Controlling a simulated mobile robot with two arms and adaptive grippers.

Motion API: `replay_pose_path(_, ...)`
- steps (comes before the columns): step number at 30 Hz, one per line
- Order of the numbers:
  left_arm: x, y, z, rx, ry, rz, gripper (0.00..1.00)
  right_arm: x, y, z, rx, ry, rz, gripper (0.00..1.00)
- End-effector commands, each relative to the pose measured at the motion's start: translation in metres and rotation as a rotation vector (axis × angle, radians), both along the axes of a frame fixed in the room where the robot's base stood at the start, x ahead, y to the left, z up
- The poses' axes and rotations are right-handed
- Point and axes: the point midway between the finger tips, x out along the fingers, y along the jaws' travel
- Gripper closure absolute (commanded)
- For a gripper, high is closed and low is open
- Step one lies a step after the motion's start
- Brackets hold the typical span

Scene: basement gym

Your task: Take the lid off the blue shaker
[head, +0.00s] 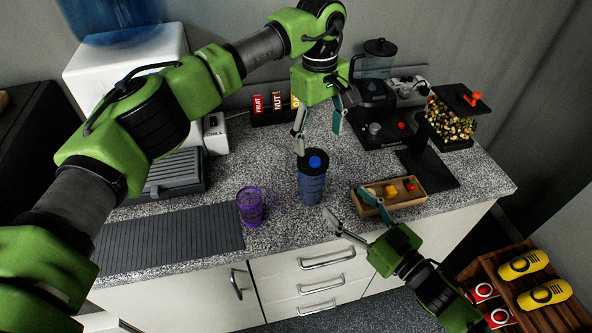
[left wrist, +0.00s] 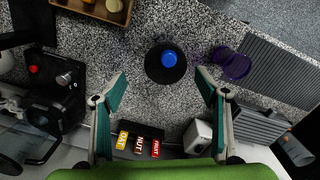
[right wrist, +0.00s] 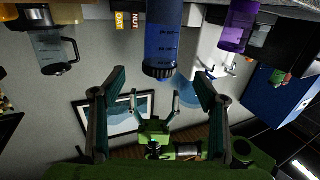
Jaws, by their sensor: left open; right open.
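The blue shaker (head: 311,190) stands upright on the speckled counter, with its black lid (head: 313,160) and blue cap on top. My left gripper (head: 318,143) is open and empty above and behind the lid, pointing down. In the left wrist view the lid (left wrist: 166,63) lies ahead of the open fingers (left wrist: 160,82), not between the tips. My right gripper (head: 357,219) is open at the counter's front edge, low and right of the shaker. In the right wrist view the shaker (right wrist: 162,40) shows upside down, ahead of the open fingers (right wrist: 160,82) and apart from them.
A purple shaker (head: 250,206) stands left of the blue one. A wooden tray (head: 412,200) with small items sits to the right. A blender (head: 376,62) and a dark coffee machine stand behind right. A ribbed black mat (head: 165,240) covers the front left. Bar boxes (head: 277,104) stand against the wall.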

Motion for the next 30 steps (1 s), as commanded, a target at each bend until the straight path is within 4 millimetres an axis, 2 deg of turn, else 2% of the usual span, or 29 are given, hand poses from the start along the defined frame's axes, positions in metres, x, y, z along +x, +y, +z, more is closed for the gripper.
replay_pose_path(3,0.003,0.012,0.007,0.045,-0.008,-0.002,0.33,0.0,0.002,0.0,0.003,-0.004,0.012,0.33)
replay_pose_path(8,0.004,0.014,0.007,0.051,-0.007,-0.002,0.33,0.011,0.01,0.001,0.004,-0.007,0.013,0.33)
replay_pose_path(21,0.003,0.013,0.007,0.046,-0.006,-0.001,0.33,0.074,0.065,0.0,0.006,-0.005,0.012,0.33)
replay_pose_path(30,0.003,0.013,0.007,0.046,-0.006,-0.001,0.33,0.101,0.087,-0.001,0.004,-0.003,0.012,0.33)
